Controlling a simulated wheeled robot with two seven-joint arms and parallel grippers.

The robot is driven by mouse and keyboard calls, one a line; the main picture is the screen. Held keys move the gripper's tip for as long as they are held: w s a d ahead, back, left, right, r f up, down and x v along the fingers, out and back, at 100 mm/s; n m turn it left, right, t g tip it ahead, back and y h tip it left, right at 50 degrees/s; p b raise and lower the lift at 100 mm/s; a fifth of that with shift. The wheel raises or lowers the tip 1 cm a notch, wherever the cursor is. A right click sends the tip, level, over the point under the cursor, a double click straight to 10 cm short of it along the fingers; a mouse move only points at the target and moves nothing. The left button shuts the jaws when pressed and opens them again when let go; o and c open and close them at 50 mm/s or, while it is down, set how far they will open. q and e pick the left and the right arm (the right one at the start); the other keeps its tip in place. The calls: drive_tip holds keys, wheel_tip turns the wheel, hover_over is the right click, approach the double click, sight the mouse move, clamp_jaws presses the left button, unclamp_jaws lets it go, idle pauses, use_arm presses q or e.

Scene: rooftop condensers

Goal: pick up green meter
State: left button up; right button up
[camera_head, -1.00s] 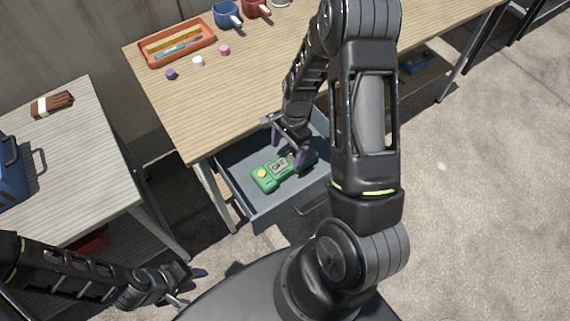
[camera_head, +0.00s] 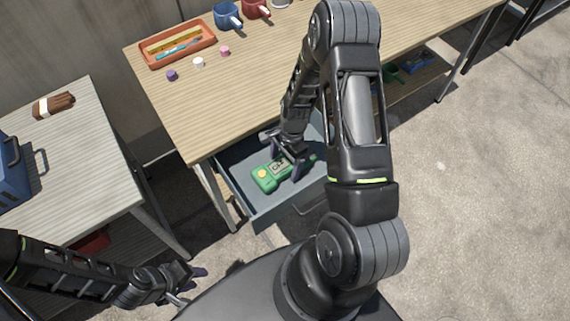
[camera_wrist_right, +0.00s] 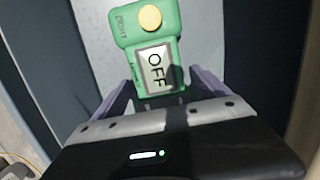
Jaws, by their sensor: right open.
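The green meter (camera_head: 268,177) lies in the open grey drawer (camera_head: 262,212) under the wooden table. It has a yellow knob and a display reading OFF. It also shows in the right wrist view (camera_wrist_right: 126,31), with its lower end hidden behind my gripper. My right gripper (camera_head: 286,163) is down in the drawer at the meter's right end. In the right wrist view its purple fingers (camera_wrist_right: 166,92) are open, one on each side of the meter's lower part. My left gripper (camera_head: 198,283) is at the lower left, away from the drawer; its finger gap is unclear.
The wooden table (camera_head: 222,110) holds an orange tray (camera_head: 150,57), small caps and mugs (camera_head: 228,15). A grey table (camera_head: 75,165) on the left holds a blue toolbox (camera_head: 12,172) and a brown bundle (camera_head: 54,105). The drawer walls surround my right gripper.

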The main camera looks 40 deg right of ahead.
idle(0.4)
clamp_jaws()
idle(0.8)
